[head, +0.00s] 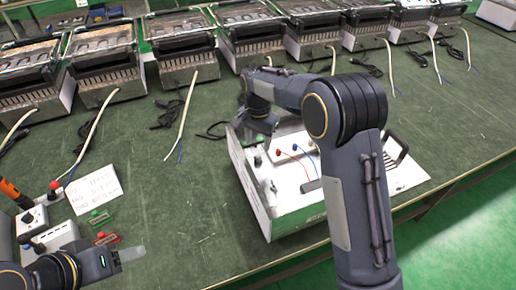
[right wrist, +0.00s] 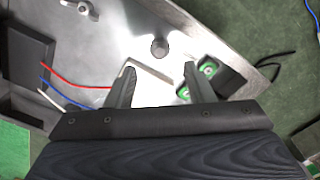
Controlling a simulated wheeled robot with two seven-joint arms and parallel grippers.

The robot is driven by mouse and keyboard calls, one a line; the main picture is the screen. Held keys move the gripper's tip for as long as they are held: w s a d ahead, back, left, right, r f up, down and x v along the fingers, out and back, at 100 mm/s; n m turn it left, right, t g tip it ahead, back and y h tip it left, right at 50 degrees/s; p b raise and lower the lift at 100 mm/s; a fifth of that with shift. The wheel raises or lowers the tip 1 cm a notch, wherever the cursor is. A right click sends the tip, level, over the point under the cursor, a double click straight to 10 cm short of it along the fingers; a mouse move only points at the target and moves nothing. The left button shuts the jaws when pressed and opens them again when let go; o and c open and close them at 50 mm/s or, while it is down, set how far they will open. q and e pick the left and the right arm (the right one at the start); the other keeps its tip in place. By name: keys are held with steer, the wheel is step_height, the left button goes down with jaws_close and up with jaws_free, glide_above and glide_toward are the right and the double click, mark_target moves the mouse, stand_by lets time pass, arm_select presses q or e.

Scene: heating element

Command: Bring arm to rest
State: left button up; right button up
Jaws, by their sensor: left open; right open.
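My right arm reaches across the head view to a white and grey test box (head: 290,222). My right gripper (head: 258,132) is over the box's far left part; its fingers are hard to make out there. In the right wrist view my right gripper (right wrist: 159,75) is open with nothing between its fingers, above the metal panel (right wrist: 110,40) with a round knob (right wrist: 159,46) just beyond the tips. My left gripper (head: 130,255) is at the lower left, low over the green table, with no object visible in it; it is open.
Several metal heaters (head: 180,45) with pale cables stand along the back of the table (head: 180,215). A paper card (head: 95,190), a green block (head: 99,218) and a red block (head: 106,239) lie near my left gripper. Switch boxes (head: 48,236) stand at the left edge.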

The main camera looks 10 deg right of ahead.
steer(key=shift+r, duration=0.6)
steer(key=shift+d+r, duration=0.1)
steer(key=s+d+r+n+t+y+p, duration=0.1)
steer(key=s+d+r+y, duration=0.1)
steer(key=s+d+r, duration=0.4)
steer(key=s+d+r+n+t+y+p, duration=0.1)
steer(key=s+d+r+n+y, duration=0.15)
steer(key=s+r, duration=0.5)
steer(key=s+f+n+t, duration=0.1)
steer(key=s, duration=0.9)
steer(key=s+f+n+t+p, duration=0.1)
steer(key=s+n+t, duration=0.1)
steer(key=s, duration=0.8)
steer(key=shift+d+f+t+h, duration=0.25)
steer(key=shift+d+t+h, duration=0.05)
steer(key=shift+d+h, duration=0.05)
steer(key=shift+w, duration=0.1)
